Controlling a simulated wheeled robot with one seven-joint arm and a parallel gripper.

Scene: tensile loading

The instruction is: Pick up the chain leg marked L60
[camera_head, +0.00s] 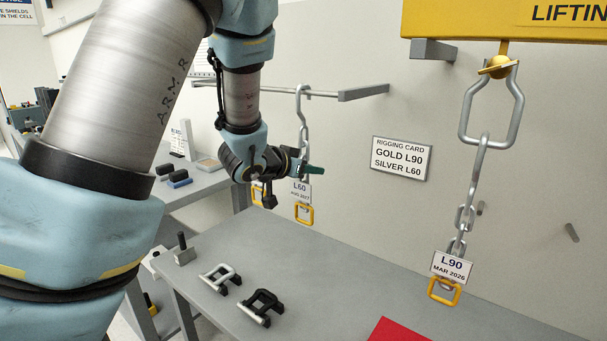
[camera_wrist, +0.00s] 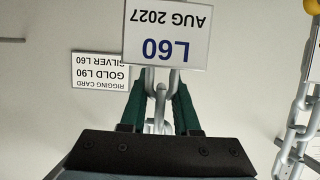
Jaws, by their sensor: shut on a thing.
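The L60 chain leg (camera_head: 303,133) hangs from the wall rail by its silver top hook. Its white tag (camera_head: 301,190) reads L60, AUG 2027, and a gold link (camera_head: 304,214) hangs below the tag. My gripper (camera_head: 303,170) is at the chain just above the tag. In the wrist view the green fingers of my gripper (camera_wrist: 160,95) are shut on the silver chain, with the tag (camera_wrist: 165,38) appearing upside down in front. The exact contact on the links is partly hidden by the tag.
The rail (camera_head: 360,92) juts from the wall. Another gold link (camera_head: 258,192) shows partly behind my gripper. The L90 chain leg (camera_head: 465,215) hangs from the yellow lifting beam (camera_head: 500,20) at right. Two shackles (camera_head: 220,278) (camera_head: 261,306) and a red mat (camera_head: 398,331) lie on the grey bench (camera_head: 330,270).

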